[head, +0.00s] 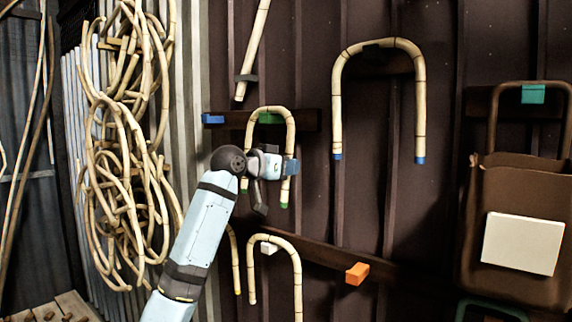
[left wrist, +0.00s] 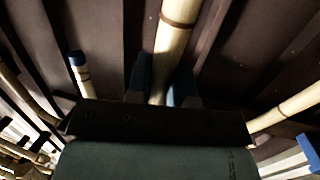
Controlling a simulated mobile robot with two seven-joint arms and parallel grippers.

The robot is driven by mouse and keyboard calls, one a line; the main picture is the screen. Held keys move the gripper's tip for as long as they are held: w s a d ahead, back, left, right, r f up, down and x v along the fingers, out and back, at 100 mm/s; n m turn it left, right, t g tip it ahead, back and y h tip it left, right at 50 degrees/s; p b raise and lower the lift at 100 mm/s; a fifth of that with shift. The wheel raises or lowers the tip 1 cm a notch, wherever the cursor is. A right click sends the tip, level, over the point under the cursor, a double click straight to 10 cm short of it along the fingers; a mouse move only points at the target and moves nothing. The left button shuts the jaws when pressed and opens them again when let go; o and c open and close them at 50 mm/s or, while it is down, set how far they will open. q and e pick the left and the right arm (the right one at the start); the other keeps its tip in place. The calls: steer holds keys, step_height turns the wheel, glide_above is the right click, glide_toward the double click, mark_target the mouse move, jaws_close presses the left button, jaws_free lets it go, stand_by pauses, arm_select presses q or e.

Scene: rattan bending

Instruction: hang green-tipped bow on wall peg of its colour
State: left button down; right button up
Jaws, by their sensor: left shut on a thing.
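The green-tipped bow (head: 290,130) is an upright pale rattan arch with its open end down. Green ends show at the bottom of both legs. The green peg (head: 270,118) on the wall rail shows just under the top of the arch, inside the curve. I cannot tell whether the bow rests on it. My left gripper (head: 290,167) is shut on the bow's right leg, above its green tip. In the left wrist view the gripper (left wrist: 165,88) has a pale rattan leg (left wrist: 174,35) between its blue fingers. My right gripper is not in view.
A larger blue-tipped bow (head: 336,100) hangs to the right. A blue peg (head: 213,119) is at left on the same rail. Below are a white peg (head: 268,248) with a bow, and an orange peg (head: 357,273). Tangled rattan coils (head: 125,150) hang at left.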

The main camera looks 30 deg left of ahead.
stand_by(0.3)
arm_select(q)
steer(key=c, duration=0.9)
jaws_free()
steer(key=shift+c, duration=0.2)
steer(key=shift+s, duration=0.1)
steer(key=b+v, duration=0.3)
steer(key=v, duration=1)
steer(key=shift+s+b, duration=0.3)
steer(key=shift+a, duration=0.15)
